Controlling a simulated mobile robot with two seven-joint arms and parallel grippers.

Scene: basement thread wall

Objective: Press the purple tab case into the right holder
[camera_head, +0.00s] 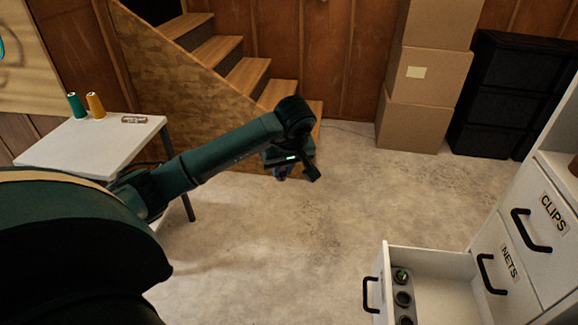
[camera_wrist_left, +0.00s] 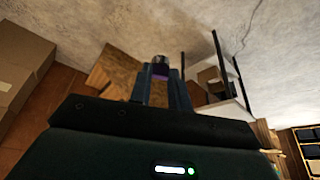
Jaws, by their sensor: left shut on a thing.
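My left gripper (camera_head: 282,174) hangs over the open floor in the middle of the head view, its arm coming from the left. In the left wrist view its two fingers (camera_wrist_left: 160,78) are shut on the purple tab case (camera_wrist_left: 160,70), which has a dark rounded end. In the head view the case is small and mostly hidden by the gripper. A row of round grey holders (camera_head: 404,299) lies along the left side of the open drawer (camera_head: 430,252), well below and to the right of the gripper. The farthest holder has a green item (camera_head: 400,275) in it. My right gripper is out of view.
Drawers labelled CLIPS (camera_head: 533,228) and NETS (camera_head: 508,268) are closed beside the open drawer. Stairs and cardboard boxes (camera_head: 425,80) stand behind. The floor between is clear.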

